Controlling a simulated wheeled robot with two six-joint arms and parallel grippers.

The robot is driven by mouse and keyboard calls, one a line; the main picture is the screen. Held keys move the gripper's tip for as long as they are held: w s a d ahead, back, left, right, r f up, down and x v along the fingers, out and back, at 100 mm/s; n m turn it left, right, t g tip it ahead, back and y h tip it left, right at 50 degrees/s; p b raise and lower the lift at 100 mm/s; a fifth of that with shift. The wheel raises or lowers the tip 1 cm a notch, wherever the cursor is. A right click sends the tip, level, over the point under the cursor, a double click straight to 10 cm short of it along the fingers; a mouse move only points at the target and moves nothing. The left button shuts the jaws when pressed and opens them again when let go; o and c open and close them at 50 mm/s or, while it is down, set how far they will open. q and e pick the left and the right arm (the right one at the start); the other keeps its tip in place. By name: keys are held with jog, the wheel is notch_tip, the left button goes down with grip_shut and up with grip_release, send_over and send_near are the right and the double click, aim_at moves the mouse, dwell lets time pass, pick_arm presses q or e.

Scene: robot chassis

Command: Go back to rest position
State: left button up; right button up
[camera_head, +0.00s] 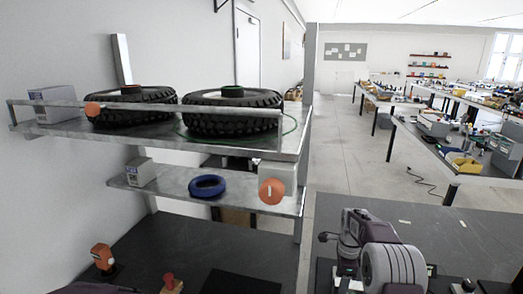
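Part of my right arm (380,255), with purple and light grey joint housings, rises at the bottom right above a dark table. I see no gripper fingers on it. A small purple piece at the bottom left edge may be part of my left arm. Neither gripper shows, so I cannot see whether they are open or holding anything.
A metal two-level shelf (290,146) stands at left. Two black tires (235,122) lie on top; a blue ring (207,186) and boxes sit below. The dark table (455,232) holds an orange-topped item (102,257) and a red-handled stamp (170,284). Workbenches stand far right.

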jog(key=s+a+r+n+t, duration=0.1)
jog(key=s+a+r, duration=0.2)
jog(key=r, duration=0.2)
jog(key=s+a+r+n, duration=0.2)
jog(key=s+a+r, duration=0.1)
jog(key=s+r, duration=0.15)
jog(key=s+a+f+n, duration=0.1)
jog(key=s+f+n, duration=0.2)
jog(key=s+n, duration=0.5)
jog(key=s+a+f+n, duration=0.1)
jog(key=s+f+n, duration=0.2)
jog(key=s+n, duration=0.6)
jog(key=shift+s+f, duration=0.4)
jog(key=shift+s, duration=0.1)
